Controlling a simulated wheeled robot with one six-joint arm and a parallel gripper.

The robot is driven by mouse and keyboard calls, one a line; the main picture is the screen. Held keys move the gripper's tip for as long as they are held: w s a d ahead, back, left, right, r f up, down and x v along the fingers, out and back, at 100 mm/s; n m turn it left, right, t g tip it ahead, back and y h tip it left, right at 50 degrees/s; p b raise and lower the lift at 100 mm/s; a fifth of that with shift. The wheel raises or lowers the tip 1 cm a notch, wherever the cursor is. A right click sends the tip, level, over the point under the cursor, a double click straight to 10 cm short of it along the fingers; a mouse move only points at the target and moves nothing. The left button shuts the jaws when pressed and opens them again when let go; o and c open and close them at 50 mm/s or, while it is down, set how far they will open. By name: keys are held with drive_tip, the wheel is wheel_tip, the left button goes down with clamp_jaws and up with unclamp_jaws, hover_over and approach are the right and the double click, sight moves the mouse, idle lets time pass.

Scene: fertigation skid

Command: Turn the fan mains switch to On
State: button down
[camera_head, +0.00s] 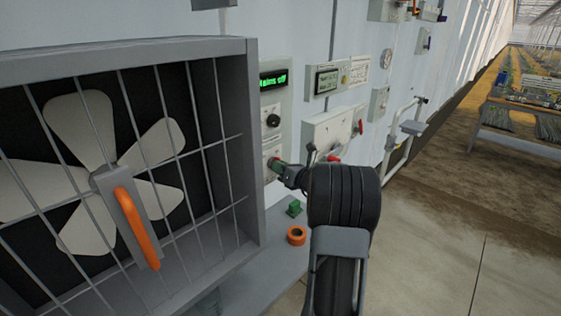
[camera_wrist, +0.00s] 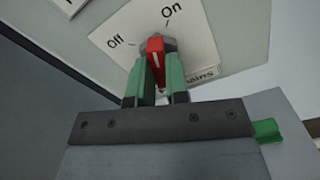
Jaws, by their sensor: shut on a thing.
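The fan mains switch shows in the wrist view as a red handle (camera_wrist: 156,47) on a pale plate (camera_wrist: 190,22) marked Off at left and On at upper right. The handle's upper end lies between the two marks; its exact setting is hard to tell. My gripper (camera_wrist: 155,75) is shut on the red handle, with a green finger on each side. In the head view my gripper (camera_head: 277,165) reaches the lower panel on the wall, right of the fan, and hides most of the switch. A green display (camera_head: 273,79) above it reads "Mains off".
The caged fan (camera_head: 120,170) with an orange handle (camera_head: 136,228) stands close at left. A black knob (camera_head: 273,120) sits above the switch. An orange ring (camera_head: 297,236) and a green block (camera_head: 294,208) rest on the grey ledge below. Open floor lies at right.

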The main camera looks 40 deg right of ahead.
drive_tip(key=shift+r+m+p, duration=0.1)
drive_tip(key=shift+m+p, duration=1.7)
drive_tip(key=shift+m, duration=0.5)
drive_tip(key=c, duration=1.1)
unclamp_jaws()
drive_tip(key=shift+s, duration=0.1)
drive_tip(key=s+d+b, duration=0.2)
drive_tip(key=s, duration=1.1)
drive_tip(key=shift+s+d, duration=0.2)
drive_tip(key=shift+s, duration=0.05)
